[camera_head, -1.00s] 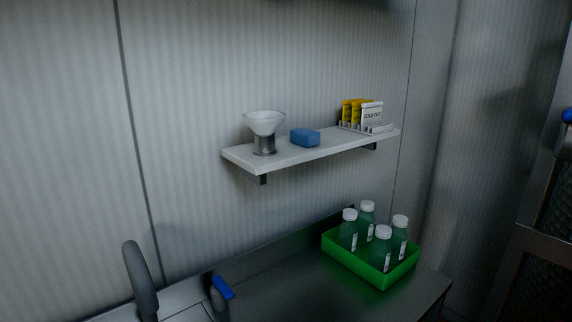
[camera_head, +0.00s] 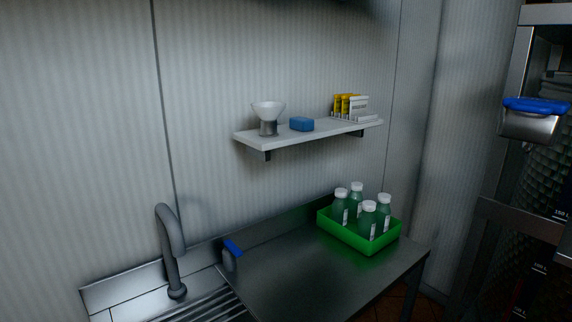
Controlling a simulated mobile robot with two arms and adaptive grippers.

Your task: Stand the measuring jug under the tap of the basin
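The grey tap (camera_head: 170,245) stands at lower left with its curved spout at the top. The basin (camera_head: 125,312) below it is cut off by the bottom edge, and only part of its metal surround shows. I cannot pick out a measuring jug with certainty in this view. A metal container with a blue top (camera_head: 530,120) is at the right edge by a rack, and I cannot tell what it is. A small grey item with a blue top (camera_head: 232,250) is right of the tap. Neither gripper is in view.
A green crate (camera_head: 350,239) with several white-capped bottles stands on the metal counter (camera_head: 290,275), whose front is clear. A wall shelf (camera_head: 310,134) holds a clear-topped funnel-like item (camera_head: 268,115), a blue block (camera_head: 301,124) and yellow packets (camera_head: 348,105). A rack (camera_head: 490,210) stands at right.

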